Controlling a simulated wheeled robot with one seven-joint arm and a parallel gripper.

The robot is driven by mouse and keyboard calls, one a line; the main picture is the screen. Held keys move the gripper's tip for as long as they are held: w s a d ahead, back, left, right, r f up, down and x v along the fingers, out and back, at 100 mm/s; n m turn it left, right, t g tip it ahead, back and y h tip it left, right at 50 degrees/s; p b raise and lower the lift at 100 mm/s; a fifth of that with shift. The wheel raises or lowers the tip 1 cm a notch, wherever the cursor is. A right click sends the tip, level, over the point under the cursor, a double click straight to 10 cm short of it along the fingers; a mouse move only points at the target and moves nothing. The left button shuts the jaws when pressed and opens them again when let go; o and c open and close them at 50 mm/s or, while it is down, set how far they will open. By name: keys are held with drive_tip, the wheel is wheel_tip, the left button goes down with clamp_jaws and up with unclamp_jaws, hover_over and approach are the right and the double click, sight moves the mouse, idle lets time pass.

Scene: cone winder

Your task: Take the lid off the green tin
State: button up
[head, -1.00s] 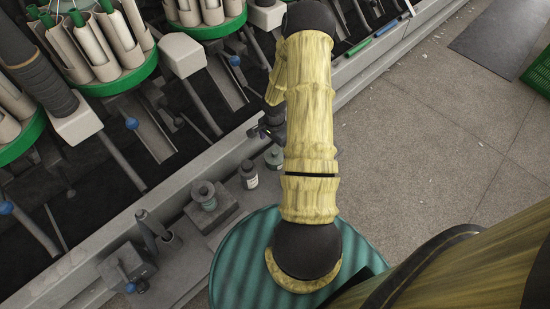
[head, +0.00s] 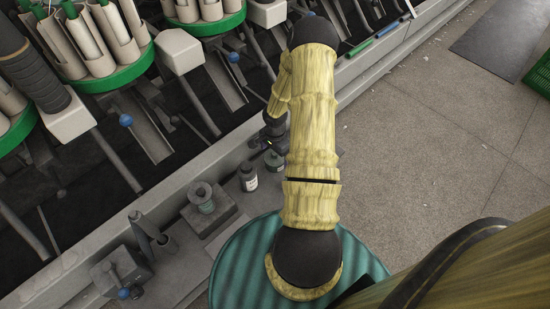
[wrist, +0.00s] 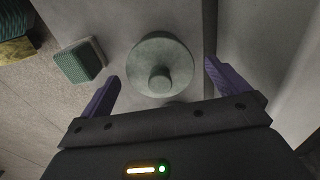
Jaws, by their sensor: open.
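The green tin (head: 274,161) is a small round grey-green tin on the grey machine ledge, just left of my arm in the head view. In the wrist view its round lid (wrist: 172,52) is seen from above, with a short knob (wrist: 160,79) on top. The lid appears to sit on the tin, and the tin's body is hidden under it. My gripper (wrist: 162,88) is open and empty, its two purple fingers either side of the knob and apart from it. In the head view my gripper is mostly hidden behind my arm.
A dark bottle with a pale label (head: 248,178) and another lidded tin on a grey block (head: 201,196) stand left along the ledge. A green ribbed block (wrist: 80,60) lies near the ledge edge in the wrist view.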

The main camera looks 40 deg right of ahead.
drive_tip(key=shift+c, duration=0.4)
drive_tip(key=c, duration=0.9)
drive_tip(key=shift+r, duration=0.15)
drive_tip(key=shift+c, duration=0.2)
wheel_tip(320, 180, up, 10)
drive_tip(key=p, duration=0.5)
